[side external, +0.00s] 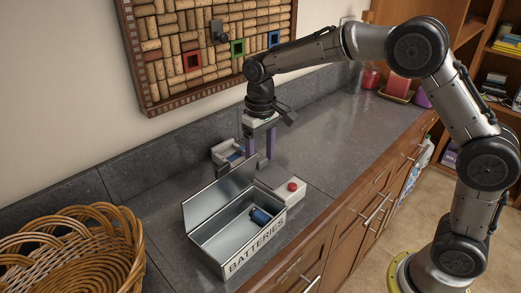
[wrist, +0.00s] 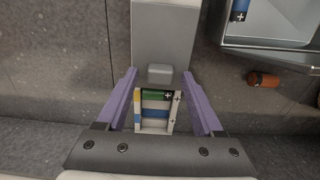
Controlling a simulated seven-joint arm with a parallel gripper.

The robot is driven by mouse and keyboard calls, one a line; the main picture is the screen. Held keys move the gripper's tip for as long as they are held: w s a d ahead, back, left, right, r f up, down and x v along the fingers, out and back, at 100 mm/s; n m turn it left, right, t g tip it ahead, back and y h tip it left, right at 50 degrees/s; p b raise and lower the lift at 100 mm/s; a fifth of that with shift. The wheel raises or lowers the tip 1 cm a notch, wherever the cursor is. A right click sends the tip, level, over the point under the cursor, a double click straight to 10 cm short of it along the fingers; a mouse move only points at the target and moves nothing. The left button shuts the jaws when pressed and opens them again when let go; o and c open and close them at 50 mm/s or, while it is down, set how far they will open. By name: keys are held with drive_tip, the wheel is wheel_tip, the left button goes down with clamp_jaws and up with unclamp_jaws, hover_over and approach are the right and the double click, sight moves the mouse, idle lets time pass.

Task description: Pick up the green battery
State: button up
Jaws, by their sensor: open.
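The green battery (wrist: 155,95) lies sideways at the top of a small pale holder (wrist: 153,131), among several batteries, in the wrist view. A blue battery (wrist: 155,114) lies below it. In the side view the holder (side external: 222,148) sits against the wall; the green battery cannot be made out there. My gripper (side external: 260,154) is open and empty above the counter, with its purple fingers pointing down. In the wrist view its fingers (wrist: 159,72) appear on either side of the holder, with the green battery between them in the picture.
An open metal tin marked BATTERIES (side external: 212,243) holds a blue battery (side external: 260,216). A grey-and-white device with a red button (side external: 292,186) stands beside it. An orange-brown battery (wrist: 263,79) lies on the counter. A wicker basket (side external: 75,250) is at left.

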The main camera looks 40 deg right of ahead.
wheel_tip(320, 180, up, 12)
drive_tip(key=s+d+r+t, duration=0.1)
drive_tip(key=s+d+r, duration=0.15)
drive_tip(key=s, duration=0.45)
drive_tip(key=s+d+f+t, duration=0.1)
drive_tip(key=s+f+t, duration=0.1)
drive_tip(key=s, duration=0.8)
drive_tip(key=s+d+f+t, duration=0.2)
drive_tip(key=s+f, duration=0.1)
drive_tip(key=s, duration=0.7)
drive_tip(key=shift+s+f, duration=0.25)
drive_tip(key=shift+s, duration=0.05)
drive_tip(key=shift+s+d+f+t, duration=0.15)
drive_tip(key=shift+s+f+t, duration=0.15)
drive_tip(key=shift+s+f, duration=0.1)
drive_tip(key=shift+c, duration=0.7)
